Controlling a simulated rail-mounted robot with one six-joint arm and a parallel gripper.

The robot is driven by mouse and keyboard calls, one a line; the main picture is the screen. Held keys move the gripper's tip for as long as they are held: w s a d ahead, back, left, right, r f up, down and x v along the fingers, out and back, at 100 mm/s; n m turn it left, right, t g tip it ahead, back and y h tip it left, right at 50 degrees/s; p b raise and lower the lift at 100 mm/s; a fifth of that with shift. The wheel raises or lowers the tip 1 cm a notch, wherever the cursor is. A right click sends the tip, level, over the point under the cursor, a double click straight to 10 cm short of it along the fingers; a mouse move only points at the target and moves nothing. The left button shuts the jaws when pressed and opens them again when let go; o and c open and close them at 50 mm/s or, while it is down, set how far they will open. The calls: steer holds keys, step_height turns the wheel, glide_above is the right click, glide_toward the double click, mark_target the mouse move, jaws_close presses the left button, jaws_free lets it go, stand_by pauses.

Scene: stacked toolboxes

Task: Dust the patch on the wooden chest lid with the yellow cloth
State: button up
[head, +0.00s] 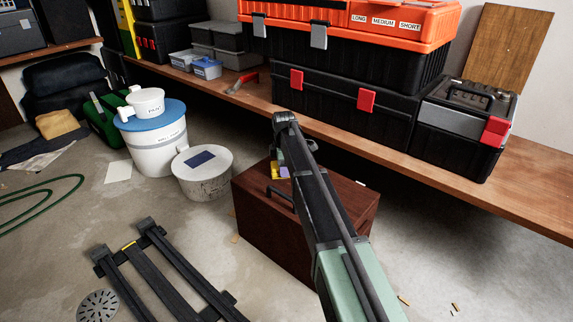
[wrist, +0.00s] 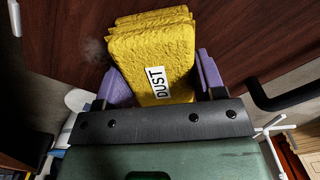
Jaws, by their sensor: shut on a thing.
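The yellow cloth (wrist: 152,58) is a folded pad with a white "DUST" label. My gripper (wrist: 155,85) is shut on it, with a purple finger at each side. In the head view, a small part of the cloth (head: 284,172) shows beside my gripper (head: 279,168), over the dark red-brown wooden chest (head: 265,236). My arm hides much of the lid. In the wrist view, the lid (wrist: 235,30) lies behind the cloth. A faint greyish patch (wrist: 93,48) shows just left of the cloth. I cannot tell whether the cloth touches the lid.
The chest's black handle (head: 281,199) is at its front. A bench (head: 345,139) with orange and black toolboxes (head: 350,85) runs behind. Black rails (head: 165,270) lie on the floor at front left.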

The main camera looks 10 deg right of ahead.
mark_target(276, 170)
steer(key=shift+s+a, duration=0.55)
steer(key=shift+a, duration=0.25)
steer(key=shift+s+a, duration=0.55)
steer(key=shift+a, duration=0.25)
steer(key=shift+w+a, duration=0.35)
steer(key=shift+w, duration=0.2)
steer(key=shift+w+a, duration=0.3)
steer(key=shift+w, duration=0.25)
steer(key=shift+w+d, duration=1.05)
steer(key=shift+d, duration=0.45)
steer(key=shift+w+d, duration=1.05)
steer(key=shift+d, duration=0.4)
steer(key=shift+w+d, duration=1.05)
steer(key=shift+d, duration=0.45)
steer(key=shift+w+d, duration=0.1)
steer(key=shift+d, duration=0.1)
steer(key=shift+s+a, duration=0.7)
steer(key=shift+a, duration=0.25)
steer(key=shift+s+a, duration=0.75)
steer(key=shift+a, duration=0.25)
steer(key=shift+s+a, duration=0.7)
steer(key=shift+a, duration=0.25)
steer(key=shift+s+a, duration=0.6)
steer(key=shift+a, duration=0.3)
steer(key=shift+s+a, duration=0.6)
steer(key=shift+a, duration=0.3)
